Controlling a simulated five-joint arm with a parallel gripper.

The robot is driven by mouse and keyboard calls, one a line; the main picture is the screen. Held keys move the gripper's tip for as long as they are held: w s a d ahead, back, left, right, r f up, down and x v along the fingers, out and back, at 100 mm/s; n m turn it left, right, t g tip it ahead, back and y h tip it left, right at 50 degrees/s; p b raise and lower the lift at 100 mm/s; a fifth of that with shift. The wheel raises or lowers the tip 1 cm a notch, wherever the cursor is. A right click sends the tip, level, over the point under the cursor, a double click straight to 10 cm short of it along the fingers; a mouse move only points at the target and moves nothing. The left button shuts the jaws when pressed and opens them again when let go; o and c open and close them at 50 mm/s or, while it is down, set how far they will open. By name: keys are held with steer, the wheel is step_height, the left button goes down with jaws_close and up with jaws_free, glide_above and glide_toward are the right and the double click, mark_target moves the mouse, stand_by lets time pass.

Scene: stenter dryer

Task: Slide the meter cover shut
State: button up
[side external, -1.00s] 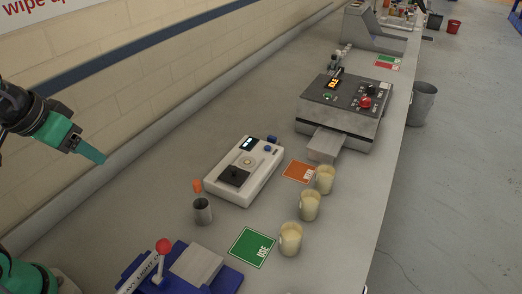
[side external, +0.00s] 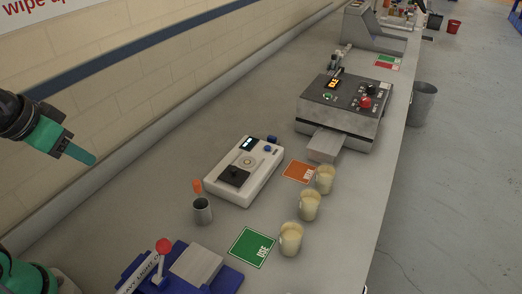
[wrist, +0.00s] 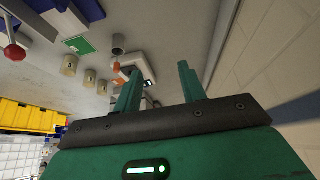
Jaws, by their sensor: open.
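The meter (side external: 258,185) is a white box lying on the bench, with a small dark display at its far end and a round pale spot in its middle. Its dark square cover (side external: 233,176) sits at the near end with a small knob on top, and the round spot is left uncovered. My gripper (side external: 90,160) is at the left, above the bench near the wall, well apart from the meter. In the wrist view its two teal fingers (wrist: 158,70) are spread with nothing between them. The meter (wrist: 138,59) shows there partly behind a finger.
A metal cup (side external: 203,211) with an orange-topped item stands left of the meter. Several beakers (side external: 310,206) stand to its right, by orange and green (side external: 252,247) cards. A blue device with a red-knobbed lever (side external: 163,246) is in front; a grey control box (side external: 338,125) is behind.

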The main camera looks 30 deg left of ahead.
steer(key=m+g, duration=0.6)
steer(key=m, duration=0.3)
glide_above(233, 168)
step_height(233, 168, down, 10)
steer(key=shift+a+r, duration=0.1)
steer(key=shift+w, duration=0.15)
steer(key=shift+f, duration=0.2)
steer(key=shift+f, duration=3.9)
